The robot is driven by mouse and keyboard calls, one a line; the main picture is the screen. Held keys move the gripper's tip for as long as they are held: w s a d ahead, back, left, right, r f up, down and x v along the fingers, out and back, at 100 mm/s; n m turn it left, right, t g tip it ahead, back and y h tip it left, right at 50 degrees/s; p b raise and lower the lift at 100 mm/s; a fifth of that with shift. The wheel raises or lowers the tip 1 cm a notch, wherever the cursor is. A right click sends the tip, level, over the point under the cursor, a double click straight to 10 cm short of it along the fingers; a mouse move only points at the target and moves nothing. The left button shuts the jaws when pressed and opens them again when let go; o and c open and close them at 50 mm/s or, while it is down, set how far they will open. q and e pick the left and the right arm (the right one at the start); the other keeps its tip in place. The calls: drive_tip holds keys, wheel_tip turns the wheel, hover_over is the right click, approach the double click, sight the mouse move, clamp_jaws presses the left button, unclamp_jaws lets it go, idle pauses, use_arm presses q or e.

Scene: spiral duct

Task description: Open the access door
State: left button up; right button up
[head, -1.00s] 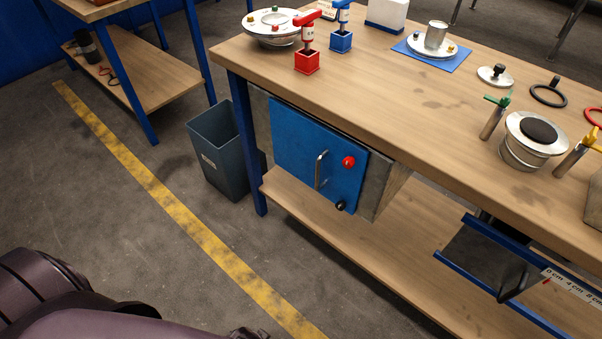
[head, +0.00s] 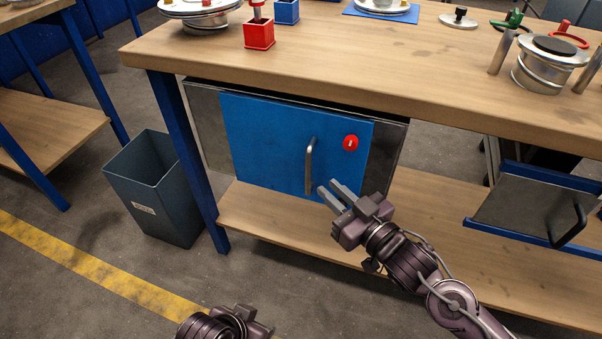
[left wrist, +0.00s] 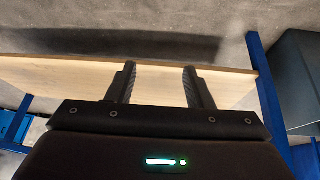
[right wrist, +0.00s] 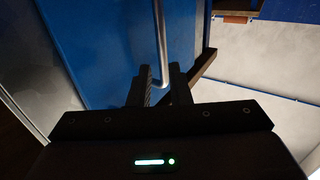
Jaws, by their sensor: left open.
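The blue access door (head: 265,145) is shut on a grey metal box under the bench. It has a vertical metal bar handle (head: 309,165) and a red round knob (head: 350,143). My right gripper (head: 327,186) is open just right of the handle's lower end. In the right wrist view the handle (right wrist: 160,45) runs down in line with the gap between the open fingers (right wrist: 160,80); I cannot tell whether it is between them. My left gripper (left wrist: 158,78) is open and empty, low in front of the bench.
The wooden bench top (head: 420,90) overhangs the box, and a lower shelf (head: 265,220) runs beneath it. A grey bin (head: 160,190) stands left of the blue bench leg (head: 185,150). A grey drawer (head: 525,208) with a black handle hangs at the right. The floor in front is clear.

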sight(310, 172)
drive_tip(key=b+x, duration=0.1)
drive_tip(key=x, duration=0.6)
drive_tip(key=shift+w+a, duration=0.25)
drive_tip(key=shift+a, duration=0.1)
clamp_jaws()
